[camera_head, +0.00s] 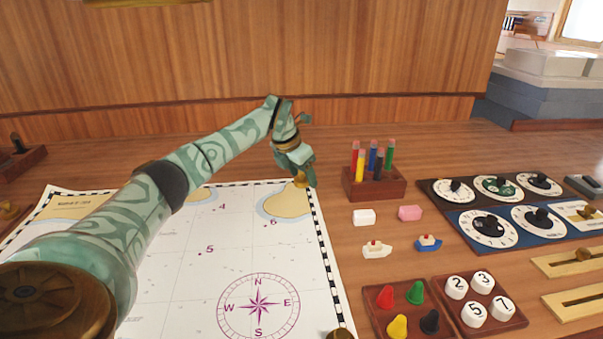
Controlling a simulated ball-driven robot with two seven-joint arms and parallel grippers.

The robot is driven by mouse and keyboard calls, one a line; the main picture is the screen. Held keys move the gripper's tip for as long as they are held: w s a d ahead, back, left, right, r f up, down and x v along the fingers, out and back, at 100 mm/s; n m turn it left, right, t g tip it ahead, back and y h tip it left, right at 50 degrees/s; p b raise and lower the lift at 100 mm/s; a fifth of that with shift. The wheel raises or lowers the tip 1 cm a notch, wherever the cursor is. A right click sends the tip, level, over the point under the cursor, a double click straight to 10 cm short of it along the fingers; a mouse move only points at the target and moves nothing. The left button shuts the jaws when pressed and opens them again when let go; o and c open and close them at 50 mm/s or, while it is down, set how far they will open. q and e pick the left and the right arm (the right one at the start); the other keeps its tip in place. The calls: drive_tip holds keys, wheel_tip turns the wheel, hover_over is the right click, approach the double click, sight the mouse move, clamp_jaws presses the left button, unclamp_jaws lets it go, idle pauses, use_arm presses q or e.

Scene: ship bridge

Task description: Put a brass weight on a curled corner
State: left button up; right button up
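A white sea chart (285,255) with a compass rose lies on the wooden desk. My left arm reaches across it from the lower left, hiding much of its middle and left. My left gripper (302,180) points down at the chart's far right corner. A small brass weight (300,180) shows between its fingers, and the gripper looks shut on it. I cannot tell whether the weight touches the chart. Another brass weight (340,334) sits at the near right corner, cut off by the picture's bottom edge. The chart's far left corner looks slightly raised. My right gripper is out of view.
A wooden pen rack (375,186) with colored markers stands right of the chart. Erasers, two toy boats (377,250), a tray of colored pegs (386,328), a tray of numbered discs (508,322) and dial panels (488,229) fill the right side. A wood-panelled wall is behind.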

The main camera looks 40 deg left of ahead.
use_arm(q)
drive_tip(key=shift+r, duration=0.1)
drive_tip(key=p+v, duration=0.4)
drive_tip(key=v, duration=0.8)
drive_tip(key=shift+p, duration=0.3)
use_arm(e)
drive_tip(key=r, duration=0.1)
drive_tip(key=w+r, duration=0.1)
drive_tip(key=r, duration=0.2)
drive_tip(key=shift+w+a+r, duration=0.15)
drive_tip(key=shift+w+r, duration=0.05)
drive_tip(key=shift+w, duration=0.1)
